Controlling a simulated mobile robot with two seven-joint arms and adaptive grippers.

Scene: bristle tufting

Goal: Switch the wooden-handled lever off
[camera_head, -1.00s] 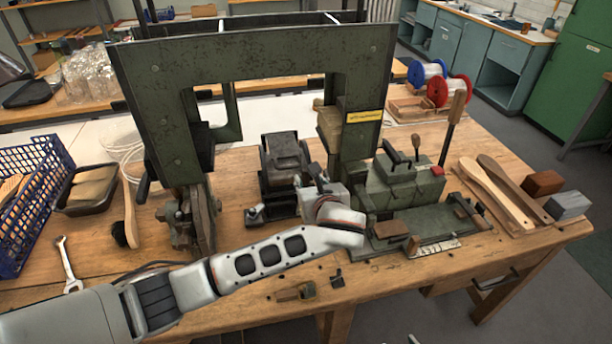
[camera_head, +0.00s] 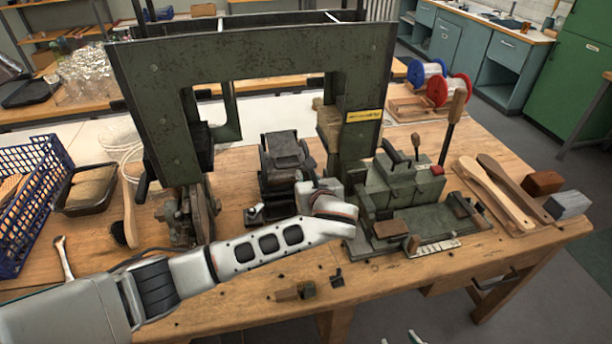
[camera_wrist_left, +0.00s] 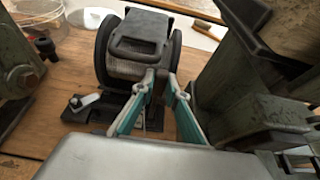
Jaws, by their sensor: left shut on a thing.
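The tall lever with a wooden handle (camera_head: 457,106) stands upright at the right end of the green machine (camera_head: 398,182) in the head view. My left gripper (camera_head: 312,188) is well to the left of it, beside the dark motor-like unit (camera_head: 286,162). In the left wrist view the teal fingers of this gripper (camera_wrist_left: 163,80) close on a narrow dark part in front of the unit's drum (camera_wrist_left: 137,48). What that part belongs to is unclear. Two pale tips, seemingly my right gripper (camera_head: 418,338), show at the bottom edge of the head view; their grip is unclear.
A large green press frame (camera_head: 250,55) rises behind my left arm. Wooden brush handles (camera_head: 495,195) and blocks (camera_head: 543,183) lie right of the machine. A blue crate (camera_head: 30,200), a brush (camera_head: 128,210) and a wrench (camera_head: 64,258) are at left. The front tabletop is mostly clear.

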